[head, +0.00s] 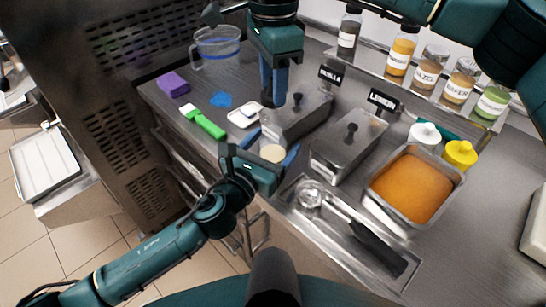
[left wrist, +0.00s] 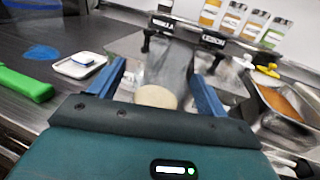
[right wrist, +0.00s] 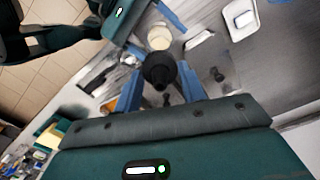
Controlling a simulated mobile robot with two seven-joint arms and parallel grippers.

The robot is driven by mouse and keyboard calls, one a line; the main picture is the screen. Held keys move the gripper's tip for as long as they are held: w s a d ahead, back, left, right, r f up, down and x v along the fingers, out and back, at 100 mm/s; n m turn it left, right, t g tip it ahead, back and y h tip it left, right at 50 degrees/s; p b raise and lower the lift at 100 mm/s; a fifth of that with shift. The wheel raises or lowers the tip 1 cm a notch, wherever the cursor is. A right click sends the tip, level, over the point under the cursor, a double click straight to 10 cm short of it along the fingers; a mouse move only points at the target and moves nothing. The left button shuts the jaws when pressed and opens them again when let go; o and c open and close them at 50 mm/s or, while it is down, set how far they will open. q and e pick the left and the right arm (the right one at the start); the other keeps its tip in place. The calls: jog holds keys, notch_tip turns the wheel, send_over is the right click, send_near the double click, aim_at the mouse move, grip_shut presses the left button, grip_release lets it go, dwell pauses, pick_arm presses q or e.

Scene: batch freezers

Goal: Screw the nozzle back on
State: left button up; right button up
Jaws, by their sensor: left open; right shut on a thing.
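My left gripper (head: 270,147) is open at the counter's front edge. Its fingers stand on either side of a round cream-coloured piece (head: 272,153), with gaps showing in the left wrist view (left wrist: 157,97). My right gripper (head: 273,92) is above the counter, behind the left one, pointing down. It is shut on a round black piece (right wrist: 160,72), probably the nozzle. In the right wrist view the cream piece (right wrist: 159,38) shows just beyond the black piece, and the two appear apart. What lies under the cream piece is hidden.
Two lidded steel tubs, the vanilla one (head: 298,122) and another (head: 345,148), stand beside the grippers. An orange-filled pan (head: 412,187) is at right, with jars (head: 402,52) behind. A green-handled tool (head: 207,124), white dish (head: 244,116) and purple block (head: 173,84) lie left.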

pick_arm(q)
jog(key=shift+x, duration=0.75)
jog(key=c, duration=1.5)
jog(key=shift+o, duration=0.2)
pick_arm(e)
send_over(273, 130)
jog(key=shift+f, duration=2.5)
jog(key=shift+f, duration=0.85)
jog(key=shift+f, duration=0.55)
